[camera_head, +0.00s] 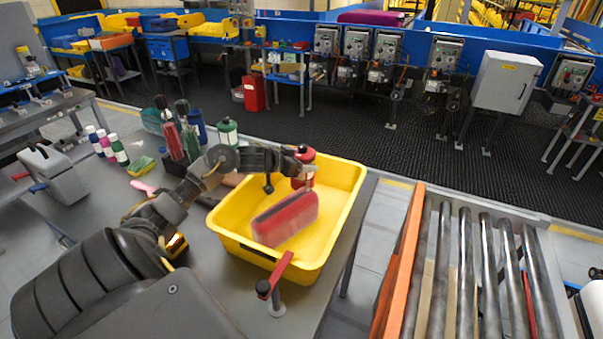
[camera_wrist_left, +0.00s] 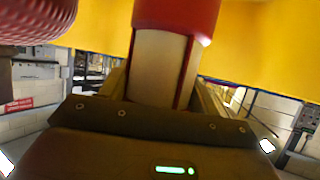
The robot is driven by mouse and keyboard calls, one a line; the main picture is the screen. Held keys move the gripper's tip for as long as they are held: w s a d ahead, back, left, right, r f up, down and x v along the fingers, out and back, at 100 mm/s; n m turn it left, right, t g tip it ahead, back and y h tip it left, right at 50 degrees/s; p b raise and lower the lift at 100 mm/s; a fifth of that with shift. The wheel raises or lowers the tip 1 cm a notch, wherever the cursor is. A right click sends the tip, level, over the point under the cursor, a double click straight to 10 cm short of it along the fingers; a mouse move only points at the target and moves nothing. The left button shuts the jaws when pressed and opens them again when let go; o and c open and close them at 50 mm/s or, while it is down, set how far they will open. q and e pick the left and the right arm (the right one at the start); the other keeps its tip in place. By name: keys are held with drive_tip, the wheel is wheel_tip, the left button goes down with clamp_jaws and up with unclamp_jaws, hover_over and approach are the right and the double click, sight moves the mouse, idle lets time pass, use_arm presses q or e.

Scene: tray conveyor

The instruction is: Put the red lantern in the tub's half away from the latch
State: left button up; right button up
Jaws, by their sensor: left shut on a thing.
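My left gripper (camera_head: 306,176) is shut on the red lantern (camera_head: 304,156) and holds it upright at the tub's far end. In the left wrist view the red lantern (camera_wrist_left: 173,15), with a pale middle, stands between the fingers. The yellow tub (camera_head: 232,238) is on the grey table; I cannot tell whether the lantern touches its floor. A red block-like thing with a grey side (camera_head: 286,217) lies in the tub's middle and near part. The red latch (camera_head: 275,278) is at the tub's near side. My right gripper is not in view.
A green lantern (camera_head: 228,134) stands left of the tub's far end. Bottles (camera_head: 120,150), a sponge (camera_head: 141,166) and a dark holder with red-handled tools (camera_head: 178,140) are farther left. A roller conveyor (camera_head: 470,270) with an orange rail (camera_head: 402,262) lies to the right.

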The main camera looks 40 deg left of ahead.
use_arm(q)
drive_tip(key=shift+f, duration=1.9)
drive_tip(key=shift+f, duration=0.15)
drive_tip(key=o, duration=0.9)
drive_tip(key=shift+v, duration=6.1)
